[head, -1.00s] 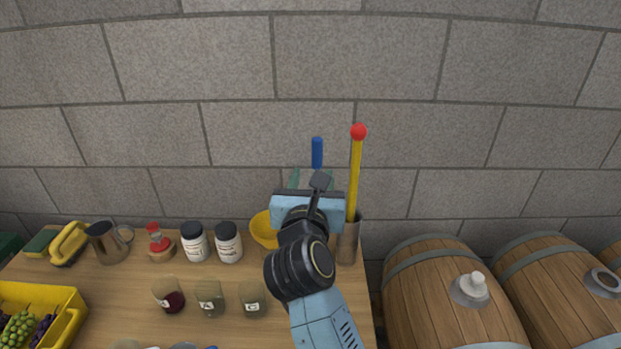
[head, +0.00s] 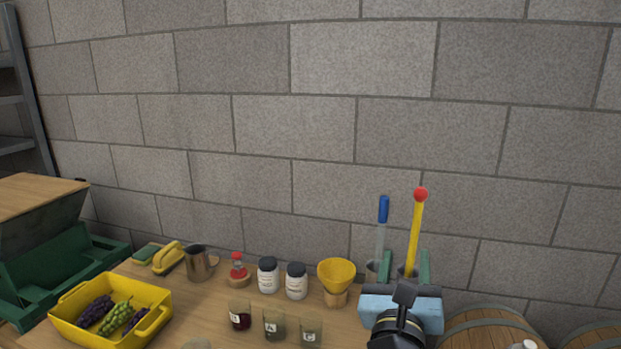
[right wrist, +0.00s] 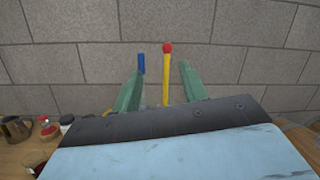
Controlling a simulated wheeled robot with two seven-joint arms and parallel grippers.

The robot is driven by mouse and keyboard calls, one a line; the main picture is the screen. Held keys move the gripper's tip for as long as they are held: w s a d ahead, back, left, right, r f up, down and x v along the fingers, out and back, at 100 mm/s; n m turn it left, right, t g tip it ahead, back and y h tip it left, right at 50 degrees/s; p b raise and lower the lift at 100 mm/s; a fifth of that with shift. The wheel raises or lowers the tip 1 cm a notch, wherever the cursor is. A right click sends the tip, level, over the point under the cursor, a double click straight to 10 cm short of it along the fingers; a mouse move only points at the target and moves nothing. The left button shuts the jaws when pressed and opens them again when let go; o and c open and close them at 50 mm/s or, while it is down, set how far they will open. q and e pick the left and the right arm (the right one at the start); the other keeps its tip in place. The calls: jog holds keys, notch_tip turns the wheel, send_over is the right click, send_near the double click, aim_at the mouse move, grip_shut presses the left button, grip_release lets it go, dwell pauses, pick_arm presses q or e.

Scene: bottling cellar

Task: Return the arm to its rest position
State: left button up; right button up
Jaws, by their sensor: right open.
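My right gripper (head: 405,268) is at the right end of the wooden table, in front of the holders there. Its two green fingers stand apart, and they also show apart in the right wrist view (right wrist: 158,85). A yellow stick with a red ball top (head: 416,225) and a blue-capped stick (head: 383,212) stand upright behind the gripper. In the right wrist view the yellow stick (right wrist: 166,85) appears between the fingers, beyond them, and the blue cap (right wrist: 141,63) is by the left finger. Nothing is visibly held. My left gripper is out of view.
On the table are a yellow crate of grapes (head: 75,325), a metal jug (head: 197,262), a red-topped bottle (head: 238,268), two white jars (head: 268,275), a yellow funnel (head: 336,274) and several labelled glasses (head: 274,325). Barrels (head: 485,329) stand at right; a stone wall rises behind.

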jog(key=s+a+n+t+y, duration=0.5)
jog(key=n+y, duration=0.7)
jog(key=n, duration=0.6)
jog(key=s+a+f+n+g+y, duration=0.1)
jog(key=s+f+n+g+y, duration=0.1)
jog(key=s+f+n+g, duration=0.35)
jog(key=s+a+f+n+g+y, duration=0.2)
jog(key=s+f+n+g+y, duration=0.1)
jog(key=f+n+g, duration=0.65)
jog(key=s+d+f+n+g+h, duration=0.6)
jog(key=s+d+f+h, duration=0.4)
jog(key=s+d+f, duration=0.4)
notch_tip(320, 180, down, 24)
jog(key=s+g+b, duration=0.1)
jog(key=s+b, duration=0.1)
jog(key=s, duration=0.1)
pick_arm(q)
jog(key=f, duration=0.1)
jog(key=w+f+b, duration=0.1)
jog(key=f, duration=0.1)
pick_arm(e)
jog(key=s+d+f, duration=0.2)
jog(key=s+f, duration=0.6)
jog(key=s+d+f+g, duration=0.1)
jog(key=s+f, duration=0.7)
jog(key=f, duration=0.1)
jog(key=shift+s+d+f, duration=0.2)
jog(key=shift+d+f, duration=0.05)
jog(key=shift+d, duration=0.1)
